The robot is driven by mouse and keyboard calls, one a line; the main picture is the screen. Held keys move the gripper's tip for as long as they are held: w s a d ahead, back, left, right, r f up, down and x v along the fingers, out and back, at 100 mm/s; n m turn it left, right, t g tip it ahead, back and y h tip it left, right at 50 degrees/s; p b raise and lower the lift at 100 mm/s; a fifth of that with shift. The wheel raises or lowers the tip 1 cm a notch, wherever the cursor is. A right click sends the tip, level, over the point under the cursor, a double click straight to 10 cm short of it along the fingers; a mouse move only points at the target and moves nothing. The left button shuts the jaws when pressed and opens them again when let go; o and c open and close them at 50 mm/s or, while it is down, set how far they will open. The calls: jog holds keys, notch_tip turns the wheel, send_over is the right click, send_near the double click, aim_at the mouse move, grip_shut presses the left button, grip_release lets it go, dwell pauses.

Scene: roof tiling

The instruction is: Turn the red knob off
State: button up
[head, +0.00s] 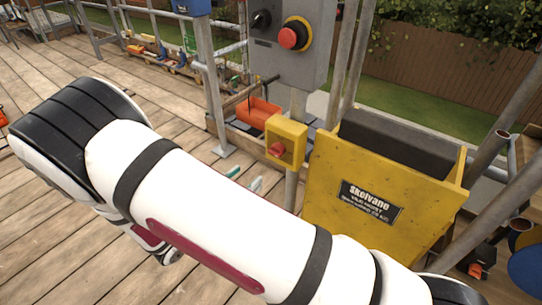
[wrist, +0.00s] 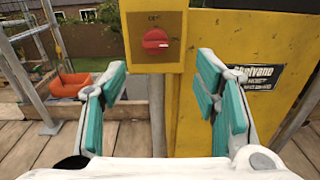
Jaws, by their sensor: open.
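The red knob (wrist: 155,41) sits on the front of a small yellow box (wrist: 135,46) on a post. In the wrist view its grip bar lies about level, with a pale mark at its right end. Small lettering above it is hard to read. The red knob (head: 277,150) and yellow box (head: 298,131) also show in the head view, right of my fingertips. My gripper (wrist: 160,88) is open and empty, its teal-padded fingers apart below the knob in the wrist view, not touching it. In the head view only small teal tips of my gripper (head: 244,178) show past my arm.
A yellow skip-like hopper (head: 330,195) with a "Skelvane" plate stands close right of the box. Above is a grey panel (head: 270,60) with a red push button (head: 291,37) and a black switch (head: 261,20). Metal poles stand around. Plank floor (head: 215,105) lies open at left.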

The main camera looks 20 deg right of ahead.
aim_at(273, 153)
jog(key=x, duration=0.4)
jog(key=b+x, duration=0.1)
jog(key=x, duration=0.4)
jog(key=b+x, duration=0.1)
jog(key=x, duration=0.3)
jog(key=shift+w+f, duration=0.3)
jog(key=shift+w, duration=0.2)
jog(key=c, duration=1.1)
